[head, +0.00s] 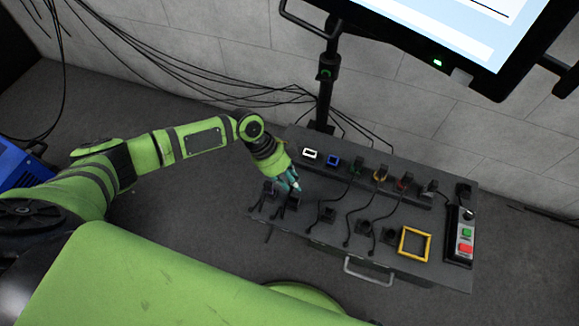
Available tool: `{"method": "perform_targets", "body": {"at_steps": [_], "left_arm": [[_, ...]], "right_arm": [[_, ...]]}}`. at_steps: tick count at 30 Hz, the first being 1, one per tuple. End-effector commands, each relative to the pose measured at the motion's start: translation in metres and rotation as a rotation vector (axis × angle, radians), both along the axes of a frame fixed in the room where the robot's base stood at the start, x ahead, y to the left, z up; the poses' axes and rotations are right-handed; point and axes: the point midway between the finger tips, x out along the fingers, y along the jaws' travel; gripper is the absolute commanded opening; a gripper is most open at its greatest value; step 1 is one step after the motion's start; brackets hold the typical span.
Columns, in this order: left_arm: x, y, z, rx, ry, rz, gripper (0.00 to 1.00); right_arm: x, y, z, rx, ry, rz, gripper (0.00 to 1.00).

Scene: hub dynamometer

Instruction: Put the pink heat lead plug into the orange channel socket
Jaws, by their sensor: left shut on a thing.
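My left gripper (293,184) reaches in from the left over the left part of a dark bench panel (335,254). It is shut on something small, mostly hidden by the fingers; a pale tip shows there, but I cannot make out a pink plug. The orange channel socket (380,174) is in the back row of sockets, to the right of the gripper and apart from it. A dark cable seems to run forward from it; I cannot tell whether a plug sits in it. My right gripper is not in view.
The back row also has white (310,154), blue (333,161), green (357,166) and red (403,183) sockets. Dark plugs and cables lie across the panel in front. A yellow square frame (428,247) and a button box (461,235) are at right. A monitor (440,30) overhangs behind.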

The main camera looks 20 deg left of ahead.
Motion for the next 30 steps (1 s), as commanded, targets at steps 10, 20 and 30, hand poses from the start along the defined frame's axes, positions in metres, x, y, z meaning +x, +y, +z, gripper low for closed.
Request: {"method": "perform_targets", "body": {"at_steps": [10, 20, 30], "left_arm": [[0.000, 0.000, 0.000, 0.000, 0.000, 0.000, 0.00], [0.000, 0.000, 0.000, 0.000, 0.000, 0.000, 0.00], [0.000, 0.000, 0.000, 0.000, -0.001, 0.000, 0.00]], "right_arm": [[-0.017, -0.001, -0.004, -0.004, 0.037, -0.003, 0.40], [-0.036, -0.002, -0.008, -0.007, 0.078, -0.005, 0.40], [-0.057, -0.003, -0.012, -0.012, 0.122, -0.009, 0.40]]}}
